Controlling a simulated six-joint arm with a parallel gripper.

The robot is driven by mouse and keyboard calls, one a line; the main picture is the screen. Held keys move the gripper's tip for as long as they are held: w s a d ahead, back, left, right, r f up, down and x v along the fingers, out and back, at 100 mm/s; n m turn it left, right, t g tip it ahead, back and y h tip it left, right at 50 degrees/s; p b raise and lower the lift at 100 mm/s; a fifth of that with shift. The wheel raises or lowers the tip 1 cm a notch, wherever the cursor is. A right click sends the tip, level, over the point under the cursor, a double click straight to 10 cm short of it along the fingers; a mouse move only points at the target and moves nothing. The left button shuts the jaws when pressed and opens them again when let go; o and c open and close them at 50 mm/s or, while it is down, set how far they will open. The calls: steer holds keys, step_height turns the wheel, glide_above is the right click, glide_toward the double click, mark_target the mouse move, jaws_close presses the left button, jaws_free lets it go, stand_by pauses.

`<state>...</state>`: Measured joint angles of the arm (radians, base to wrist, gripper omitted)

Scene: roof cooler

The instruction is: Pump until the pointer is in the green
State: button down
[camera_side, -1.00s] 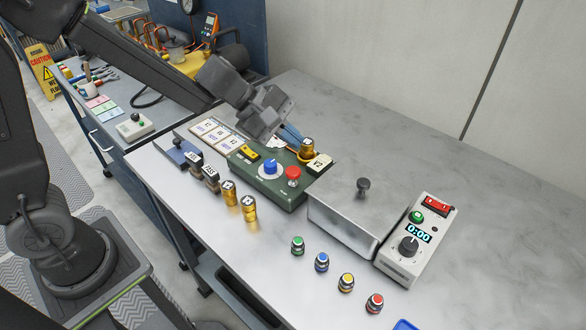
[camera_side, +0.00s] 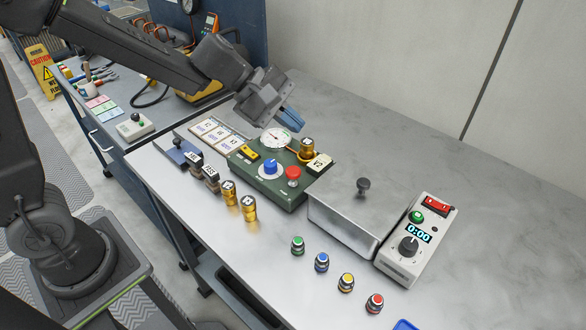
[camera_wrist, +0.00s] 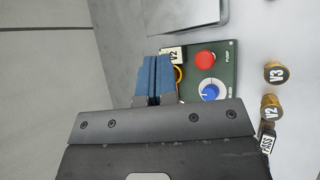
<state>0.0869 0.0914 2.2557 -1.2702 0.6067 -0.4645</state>
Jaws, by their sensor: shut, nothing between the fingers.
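The green pump box (camera_side: 262,183) stands on the grey bench. It carries a red button (camera_side: 293,174), a blue knob (camera_side: 270,167) and a white round gauge (camera_side: 275,138) at its back. The gauge's pointer is too small to read against its coloured marks. The red button marked PUMP also shows in the wrist view (camera_wrist: 205,60), with the blue knob (camera_wrist: 210,92) beside it. My gripper (camera_side: 293,121) is shut and empty, above and behind the box, apart from the button. Its blue fingers lie together in the wrist view (camera_wrist: 152,76), where the gauge is hidden.
A brass cylinder (camera_side: 307,148) with a V2 tag (camera_side: 319,163) sits at the box's back right. Brass cylinders (camera_side: 249,208) stand in front. A metal lidded box (camera_side: 345,217) and a timer unit (camera_side: 416,243) are to the right. Several coloured knobs (camera_side: 322,262) stand near the front edge.

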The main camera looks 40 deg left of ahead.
mark_target(297, 173)
steer(key=shift+f, duration=4.3)
steer(key=shift+f, duration=0.4)
steer(key=shift+f, duration=1.3)
steer(key=shift+r, duration=1.7)
steer(key=shift+r, duration=2.55)
